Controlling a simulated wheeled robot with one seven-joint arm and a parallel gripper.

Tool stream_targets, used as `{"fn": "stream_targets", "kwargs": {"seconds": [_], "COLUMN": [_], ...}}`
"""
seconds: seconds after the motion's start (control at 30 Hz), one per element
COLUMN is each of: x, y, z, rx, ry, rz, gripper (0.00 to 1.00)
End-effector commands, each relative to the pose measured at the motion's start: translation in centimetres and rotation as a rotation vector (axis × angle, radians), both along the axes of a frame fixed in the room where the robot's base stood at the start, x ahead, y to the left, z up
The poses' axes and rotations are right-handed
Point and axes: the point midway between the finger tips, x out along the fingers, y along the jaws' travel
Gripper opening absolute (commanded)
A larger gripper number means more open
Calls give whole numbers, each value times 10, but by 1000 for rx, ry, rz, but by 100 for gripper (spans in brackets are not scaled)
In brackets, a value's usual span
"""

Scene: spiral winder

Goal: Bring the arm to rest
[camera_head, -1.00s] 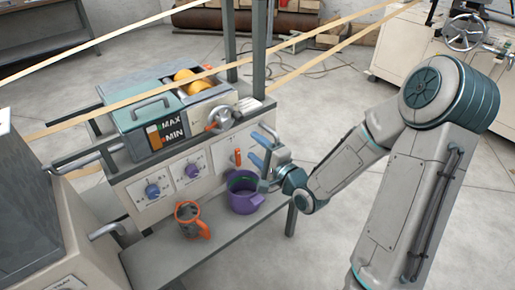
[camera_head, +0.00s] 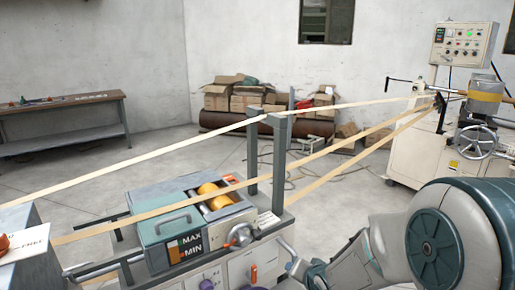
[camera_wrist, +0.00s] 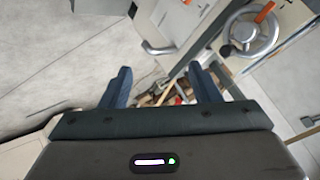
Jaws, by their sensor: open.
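My gripper (camera_wrist: 158,86) shows in the wrist view with its two blue fingers spread apart and nothing between them. Past the fingers lie the grey floor, a handwheel (camera_wrist: 243,33) and a bent grey handle (camera_wrist: 160,48). In the head view my arm stands at the lower right, and its gripper end is cut off or hidden at the bottom edge. The machine (camera_head: 247,262) with the MAX/MIN box (camera_head: 165,240) is left of my arm. Its lower shelf is out of view.
Pale strips (camera_head: 350,150) run across the room from the left machine to the winder (camera_head: 420,150) at the right. Two grey posts (camera_head: 252,165) rise beside them. A workbench (camera_head: 65,115) stands at the back left, and boxes (camera_head: 245,97) lie by the wall. Open floor lies between.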

Motion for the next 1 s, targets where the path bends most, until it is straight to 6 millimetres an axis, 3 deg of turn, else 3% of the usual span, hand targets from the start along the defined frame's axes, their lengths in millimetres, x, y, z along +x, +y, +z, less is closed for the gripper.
{"fn": "stream_targets", "kwargs": {"seconds": [0.03,0.3,0.5,0.7,1.0], "x": [-8,-76,-140,-185,-196], "y": [-7,-39,-41,-34,-34], "z": [22,94,144,169,173], "rx": [-82,-379,-441,-426,-419], "ry": [24,245,402,491,511], "rz": [9,84,218,349,386], "gripper": [56,56,56,56,56]}}
